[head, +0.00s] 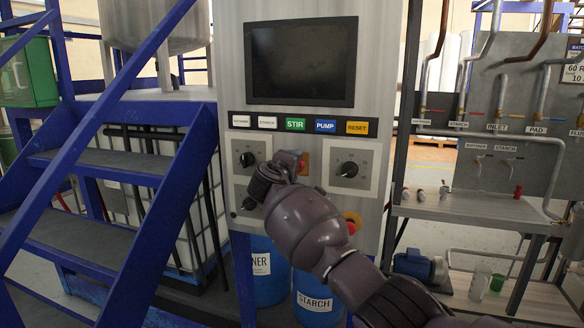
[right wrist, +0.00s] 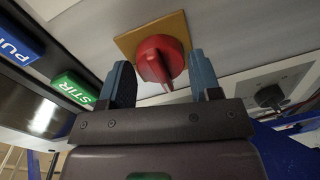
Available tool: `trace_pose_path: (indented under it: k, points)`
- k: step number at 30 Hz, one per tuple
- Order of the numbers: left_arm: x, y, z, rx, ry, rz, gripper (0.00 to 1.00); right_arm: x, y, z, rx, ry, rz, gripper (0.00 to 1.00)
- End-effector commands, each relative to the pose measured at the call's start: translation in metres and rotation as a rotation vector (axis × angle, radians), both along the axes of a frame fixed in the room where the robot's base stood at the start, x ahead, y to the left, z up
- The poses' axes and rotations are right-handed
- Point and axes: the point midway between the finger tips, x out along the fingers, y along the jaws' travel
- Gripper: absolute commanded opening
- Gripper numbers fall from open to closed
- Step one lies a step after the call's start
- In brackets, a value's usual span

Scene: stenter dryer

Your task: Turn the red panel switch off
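The red panel switch (right wrist: 160,58) is a round red knob with a raised grip bar, on a square yellow plate (right wrist: 128,43). In the head view the switch is mostly hidden behind my right arm; part of its plate (head: 304,162) shows. My right gripper (right wrist: 161,68) is open in the right wrist view. One finger is on each side of the knob, with gaps visible between fingers and knob. Whether the fingertips reach beside the knob's sides or stop short of it is hard to tell. My left gripper is not in view.
The control panel has a dark screen (head: 302,62), a row of labelled buttons (head: 297,125) and black dials (head: 349,169) beside the switch. A red emergency button (head: 351,227) sits below. Blue stairs (head: 110,190) stand left; a pipe rack (head: 500,150) stands right.

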Motion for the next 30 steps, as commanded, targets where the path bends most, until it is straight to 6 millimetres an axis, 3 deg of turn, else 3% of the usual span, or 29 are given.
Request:
trace_pose_path:
  k: [3, 16, 30]
  points:
    - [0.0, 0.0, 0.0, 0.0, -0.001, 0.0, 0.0, 0.0, 0.0, 0.0, 0.001, 0.0, 0.0, 0.74]
    - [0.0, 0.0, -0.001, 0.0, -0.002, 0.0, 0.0, -0.006, 0.003, -0.001, 0.002, 0.0, 0.002, 0.74]
    - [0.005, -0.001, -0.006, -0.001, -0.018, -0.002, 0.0, -0.059, 0.02, 0.003, 0.003, 0.0, 0.002, 0.74]
